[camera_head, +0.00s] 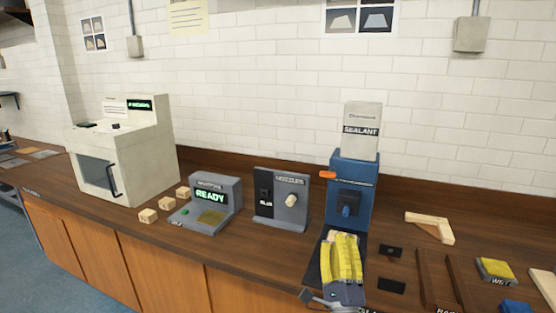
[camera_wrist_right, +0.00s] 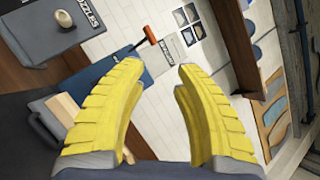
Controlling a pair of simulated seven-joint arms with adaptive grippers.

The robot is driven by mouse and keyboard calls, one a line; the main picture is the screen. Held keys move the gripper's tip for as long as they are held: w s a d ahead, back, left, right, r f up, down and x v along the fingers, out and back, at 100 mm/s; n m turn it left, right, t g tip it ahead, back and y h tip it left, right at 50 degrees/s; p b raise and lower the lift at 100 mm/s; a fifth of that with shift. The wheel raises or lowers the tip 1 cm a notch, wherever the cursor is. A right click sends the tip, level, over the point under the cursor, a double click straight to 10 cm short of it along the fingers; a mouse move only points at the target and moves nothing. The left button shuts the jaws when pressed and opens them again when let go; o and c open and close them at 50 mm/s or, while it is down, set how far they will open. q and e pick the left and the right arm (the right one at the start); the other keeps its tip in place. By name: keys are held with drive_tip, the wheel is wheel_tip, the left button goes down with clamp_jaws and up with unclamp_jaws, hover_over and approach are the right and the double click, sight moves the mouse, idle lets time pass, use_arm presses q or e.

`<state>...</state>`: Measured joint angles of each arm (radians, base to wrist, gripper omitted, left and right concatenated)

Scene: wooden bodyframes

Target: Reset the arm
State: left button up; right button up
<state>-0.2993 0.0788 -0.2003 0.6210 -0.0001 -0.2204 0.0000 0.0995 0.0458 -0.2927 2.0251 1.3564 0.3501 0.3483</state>
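My right gripper (camera_head: 341,243) has ribbed yellow fingers and is in the lower middle of the head view, in front of the blue sealant dispenser (camera_head: 352,172). In the right wrist view the two fingers of this gripper (camera_wrist_right: 160,68) stand apart with nothing between them. The dispenser's orange lever (camera_head: 327,175) is up and to the left of the gripper; its orange end (camera_wrist_right: 149,34) shows beyond the fingertips in the wrist view. My left gripper is in neither view.
On the wooden counter (camera_head: 150,232) stand a white oven-like machine (camera_head: 140,150), several small wooden blocks (camera_head: 148,215), a grey station reading READY (camera_head: 208,196) and a nozzle box (camera_head: 281,198). To the right lie a wooden corner joint (camera_head: 430,228), dark rails and a yellow sponge (camera_head: 495,269).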

drive_tip(key=s+a+f+n+g+y, duration=0.5)
drive_tip(key=s+a+f+n+y, duration=0.3)
drive_tip(key=n, duration=1)
drive_tip(key=s+d+f+n+g, duration=0.1)
drive_tip(key=s+f+n+g, duration=0.2)
drive_tip(key=f, duration=0.3)
drive_tip(key=s+d+f+n+g, duration=0.2)
drive_tip(key=s+f+n, duration=0.1)
drive_tip(key=f, duration=0.3)
drive_tip(key=s+d+f+n+g+h, duration=0.4)
drive_tip(key=s+d+f+h, duration=0.25)
drive_tip(key=d+f, duration=0.2)
drive_tip(key=s+d+f+n+g+h, duration=0.25)
drive_tip(key=s+d+h, duration=0.35)
drive_tip(key=s+d, duration=0.55)
drive_tip(key=s+a+f+g+y, duration=0.2)
drive_tip(key=a+f, duration=0.1)
drive_tip(key=f, duration=1.3)
drive_tip(key=s+a+f+g+y, duration=0.1)
drive_tip(key=a+f+g+y, duration=0.1)
drive_tip(key=f, duration=1.5)
drive_tip(key=s+f+m+g, duration=0.2)
drive_tip(key=s+f+m, duration=0.1)
drive_tip(key=s+f, duration=1.5)
drive_tip(key=s+y, duration=0.1)
drive_tip(key=s, duration=0.2)
drive_tip(key=shift+f+m+g, duration=0.35)
drive_tip(key=shift+f, duration=0.05)
drive_tip(key=shift+s, duration=0.1)
